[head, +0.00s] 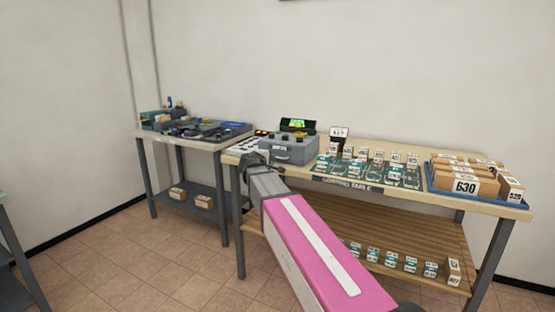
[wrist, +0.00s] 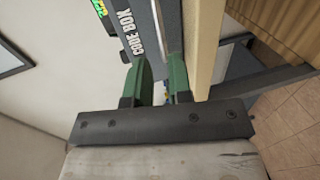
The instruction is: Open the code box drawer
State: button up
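The code box (head: 289,150) is a grey case with a raised dark lid panel and a green display, standing at the left end of the sorting table. Its front face has a handle and looks shut. My gripper (head: 255,159) is at the front left of the box in the head view, its fingers small and dark there. In the wrist view, the two green fingers (wrist: 161,82) are apart with a gap between them, and nothing is seen held. The code box (wrist: 138,32) shows close beyond them, its lettering turned sideways. I cannot tell whether a finger touches it.
The sorting table (head: 345,186) holds rows of small labelled items and a blue tray (head: 480,199) of parcels at right. Small boxes sit on its lower shelf. A second table (head: 195,143) with dark trays stands left. The floor (head: 150,255) is clear in front.

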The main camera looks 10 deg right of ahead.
aim_at(287, 149)
jog(key=x, duration=0.8)
grip_shut()
